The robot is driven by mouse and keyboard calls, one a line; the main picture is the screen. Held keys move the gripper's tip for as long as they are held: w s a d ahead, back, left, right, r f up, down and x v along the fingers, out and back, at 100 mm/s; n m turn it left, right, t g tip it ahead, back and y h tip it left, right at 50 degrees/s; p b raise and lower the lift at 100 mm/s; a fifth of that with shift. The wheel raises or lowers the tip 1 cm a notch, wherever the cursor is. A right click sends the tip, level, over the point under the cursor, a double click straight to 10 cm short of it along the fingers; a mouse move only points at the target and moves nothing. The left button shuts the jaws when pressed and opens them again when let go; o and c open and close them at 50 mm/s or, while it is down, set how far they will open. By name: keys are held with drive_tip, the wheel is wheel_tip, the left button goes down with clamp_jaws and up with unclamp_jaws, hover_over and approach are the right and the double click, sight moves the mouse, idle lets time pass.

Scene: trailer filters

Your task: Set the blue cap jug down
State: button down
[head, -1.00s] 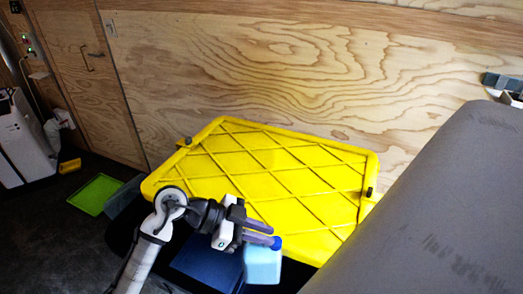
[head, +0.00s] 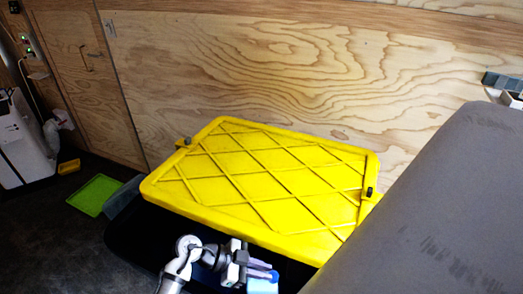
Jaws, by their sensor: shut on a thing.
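The blue cap jug (head: 262,286) is a pale blue jug with a dark blue cap, at the bottom edge of the head view. Its lower part is cut off by the frame, so what is under it is hidden. My gripper (head: 262,270) is shut on the jug at its top, by the cap. The jug is in front of the yellow lid, over the dark area at the lid's near side.
A large yellow lid (head: 270,180) with a diagonal rib pattern lies behind my gripper. A grey padded surface (head: 430,200) rises at the right. A green tray (head: 95,194) lies on the dark floor at the left. A plywood wall closes the back.

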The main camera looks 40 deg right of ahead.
drive_tip(key=shift+f, duration=1.3)
drive_tip(key=c, duration=1.4)
unclamp_jaws()
drive_tip(key=shift+r, duration=0.35)
drive_tip(key=shift+w+a+r, duration=0.15)
drive_tip(key=shift+r, duration=0.15)
drive_tip(key=b+v, duration=0.2)
drive_tip(key=v, duration=0.9)
drive_tip(key=shift+w+a+r+b, duration=0.15)
drive_tip(key=shift+w+a+b, duration=0.05)
drive_tip(key=shift+b, duration=0.15)
